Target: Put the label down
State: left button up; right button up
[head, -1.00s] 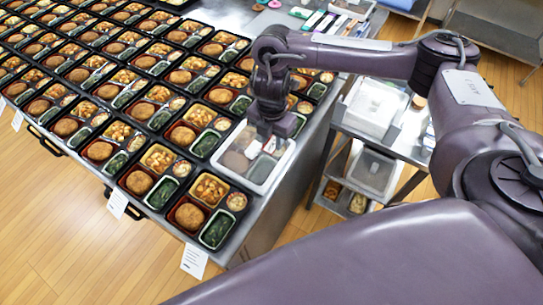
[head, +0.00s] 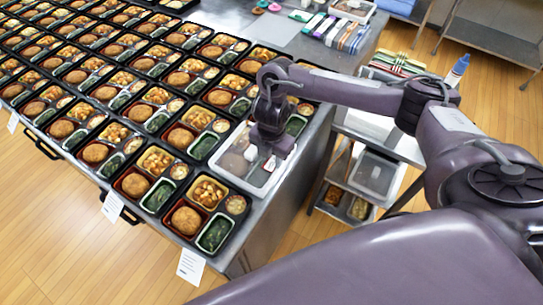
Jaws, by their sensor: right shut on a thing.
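My right gripper (head: 268,156) reaches down over a bento tray with a clear, pale lid (head: 277,178) near the right edge of the metal table. It is shut on a small white label (head: 270,164) with a reddish mark, at or just above the lid. I cannot tell whether the label touches the lid. The jaws hide part of the label and of the lid. A second small white patch (head: 251,153) shows on the lid beside the gripper. My left gripper is not in view.
Rows of open, filled bento trays (head: 200,191) crowd the table left of the lidded one. Paper slips (head: 191,266) hang at its front edge. A metal cart (head: 393,146) with bins stands to the right. Coloured packs (head: 340,33) lie at the back.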

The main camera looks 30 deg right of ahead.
aim_at(271, 163)
jog(key=o, duration=0.9)
jog(key=shift+f, duration=0.1)
notch_tip(271, 163, up, 12)
jog(key=p, duration=0.3)
jog(key=shift+r, duration=0.2)
